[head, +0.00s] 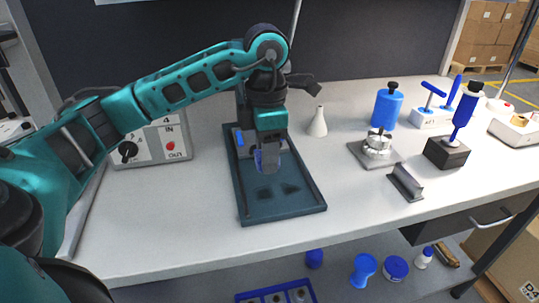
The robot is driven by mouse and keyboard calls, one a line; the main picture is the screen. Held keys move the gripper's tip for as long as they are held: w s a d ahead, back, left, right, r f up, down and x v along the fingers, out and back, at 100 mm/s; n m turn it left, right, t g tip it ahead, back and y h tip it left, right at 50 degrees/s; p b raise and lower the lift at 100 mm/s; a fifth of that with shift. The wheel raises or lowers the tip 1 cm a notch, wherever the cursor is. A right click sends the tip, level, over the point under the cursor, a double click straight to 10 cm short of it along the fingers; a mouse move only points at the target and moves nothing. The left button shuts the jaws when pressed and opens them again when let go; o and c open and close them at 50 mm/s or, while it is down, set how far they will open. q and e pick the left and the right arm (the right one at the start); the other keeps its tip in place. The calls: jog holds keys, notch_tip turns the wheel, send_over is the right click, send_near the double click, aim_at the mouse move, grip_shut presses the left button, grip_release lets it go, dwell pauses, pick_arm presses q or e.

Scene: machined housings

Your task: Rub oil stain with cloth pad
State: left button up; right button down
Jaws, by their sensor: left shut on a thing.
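My left gripper (268,160) reaches in over the dark teal tray (285,212), pointing down. It is shut on a small blue-grey piece, which looks like the cloth pad (259,160); the fingers hide much of it. Two dark patches, the oil stain (265,193), lie on the tray floor just in front of the gripper. I cannot tell whether the pad touches the tray. My right gripper is not in view.
A control box (150,143) with a knob and red button stands left of the tray. A white cone (317,122), a blue bottle (386,107), a metal fixture (376,147) and a dark bracket (405,183) stand to the right. The bench front is clear.

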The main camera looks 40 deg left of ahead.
pick_arm(q)
notch_tip(320, 180, up, 2)
jog(key=shift+p, duration=0.5)
jog(key=shift+r, duration=0.35)
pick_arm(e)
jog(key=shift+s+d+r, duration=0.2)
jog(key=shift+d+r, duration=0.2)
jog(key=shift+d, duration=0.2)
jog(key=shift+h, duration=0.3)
